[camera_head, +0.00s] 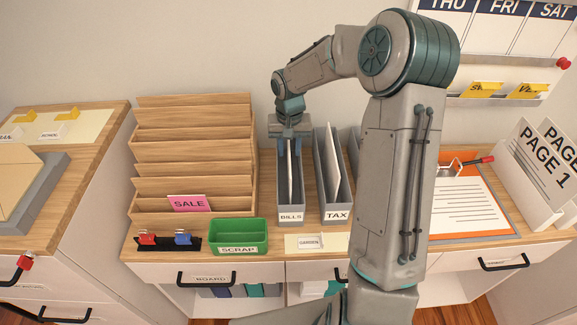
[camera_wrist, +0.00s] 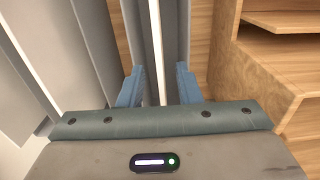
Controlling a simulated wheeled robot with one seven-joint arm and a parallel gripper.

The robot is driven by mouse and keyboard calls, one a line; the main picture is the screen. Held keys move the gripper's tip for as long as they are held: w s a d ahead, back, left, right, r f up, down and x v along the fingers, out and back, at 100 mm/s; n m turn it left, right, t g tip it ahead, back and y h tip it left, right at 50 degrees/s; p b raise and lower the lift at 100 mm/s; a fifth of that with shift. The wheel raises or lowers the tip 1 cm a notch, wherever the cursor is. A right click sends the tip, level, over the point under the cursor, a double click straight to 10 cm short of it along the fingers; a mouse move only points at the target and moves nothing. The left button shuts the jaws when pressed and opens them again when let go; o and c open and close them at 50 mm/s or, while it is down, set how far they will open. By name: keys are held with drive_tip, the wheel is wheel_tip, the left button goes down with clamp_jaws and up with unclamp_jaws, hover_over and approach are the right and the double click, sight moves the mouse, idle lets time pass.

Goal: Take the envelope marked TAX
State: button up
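The grey upright file holder labelled TAX (camera_head: 337,215) stands on the desk, with a pale envelope (camera_head: 332,160) leaning in it. Any mark on the envelope itself cannot be read. To its left is a grey holder labelled BILLS (camera_head: 291,216), with a thin pale envelope (camera_head: 290,172) in it. My gripper (camera_head: 289,150) points down over the BILLS holder, not the TAX one. In the wrist view its two blue fingers (camera_wrist: 159,85) are apart, one on each side of a thin white upright edge (camera_wrist: 156,50), with gaps to both. Contact is not visible.
A wooden tiered rack (camera_head: 195,130) with a pink SALE card stands close left of the BILLS holder. A green SCRAP tray (camera_head: 238,233) is in front. Another grey holder, right of TAX, is partly hidden by my arm. An orange-edged clipboard (camera_head: 465,205) lies farther right.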

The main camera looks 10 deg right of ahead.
drive_tip(key=shift+s+a+f+p, duration=0.1)
drive_tip(key=shift+f+p, duration=0.25)
drive_tip(key=shift+f, duration=1)
drive_tip(key=shift+s+f+p, duration=0.1)
drive_tip(key=shift+f+p, duration=0.2)
drive_tip(key=shift+f, duration=1)
clamp_jaws()
